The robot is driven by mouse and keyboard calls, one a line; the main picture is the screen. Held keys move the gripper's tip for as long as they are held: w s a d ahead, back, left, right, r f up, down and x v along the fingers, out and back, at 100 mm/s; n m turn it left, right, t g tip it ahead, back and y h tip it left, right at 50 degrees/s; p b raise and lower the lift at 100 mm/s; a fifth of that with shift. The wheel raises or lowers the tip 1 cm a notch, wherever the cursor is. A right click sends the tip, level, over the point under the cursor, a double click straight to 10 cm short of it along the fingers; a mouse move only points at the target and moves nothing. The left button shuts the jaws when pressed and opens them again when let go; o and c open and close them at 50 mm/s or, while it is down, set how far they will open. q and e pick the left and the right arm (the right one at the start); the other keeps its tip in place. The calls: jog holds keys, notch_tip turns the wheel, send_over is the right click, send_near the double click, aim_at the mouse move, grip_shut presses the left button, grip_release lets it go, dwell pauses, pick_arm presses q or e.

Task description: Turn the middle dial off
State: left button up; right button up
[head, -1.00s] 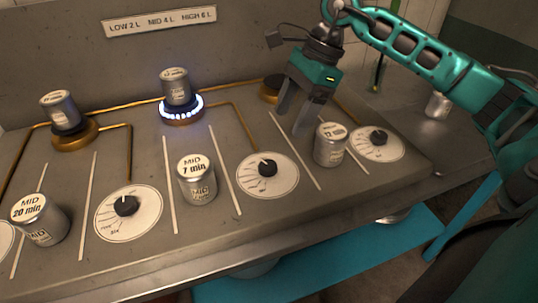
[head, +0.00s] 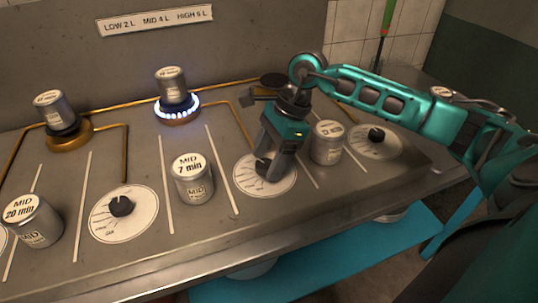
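The dial (head: 245,182) in front of the lit burner is a round white plate with a black knob (head: 262,167). A brass pipe runs from that burner toward it. My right gripper (head: 268,168) is down at this dial, its fingers pointing down around the knob. The fingers and their shadow partly hide the knob, and I cannot tell whether they press on it. The burner (head: 180,112) shows a ring of blue flame under a small metal can (head: 173,84). My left gripper is not in view.
Cans stand close on both sides: the "MID 7 min" can (head: 193,180) on the left and another can (head: 327,145) on the right. Other dials sit at the left (head: 123,213) and right (head: 375,140). An unlit burner with a can (head: 56,112) is at the left.

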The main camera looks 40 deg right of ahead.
jog(key=c, duration=1)
jog(key=shift+s+f+m+t+b, duration=0.1)
jog(key=shift+m+t+b, duration=0.4)
jog(key=shift+m, duration=0.5)
jog(key=shift+m+t+h+b, duration=0.35)
jog(key=shift+m+b, duration=0.25)
jog(key=shift+m, duration=0.6)
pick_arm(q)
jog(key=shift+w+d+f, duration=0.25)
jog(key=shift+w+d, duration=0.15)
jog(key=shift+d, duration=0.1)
pick_arm(e)
jog(key=shift+m, duration=0.4)
jog(key=o, duration=0.8)
jog(key=shift+s, duration=0.1)
jog(key=shift+o, duration=1.3)
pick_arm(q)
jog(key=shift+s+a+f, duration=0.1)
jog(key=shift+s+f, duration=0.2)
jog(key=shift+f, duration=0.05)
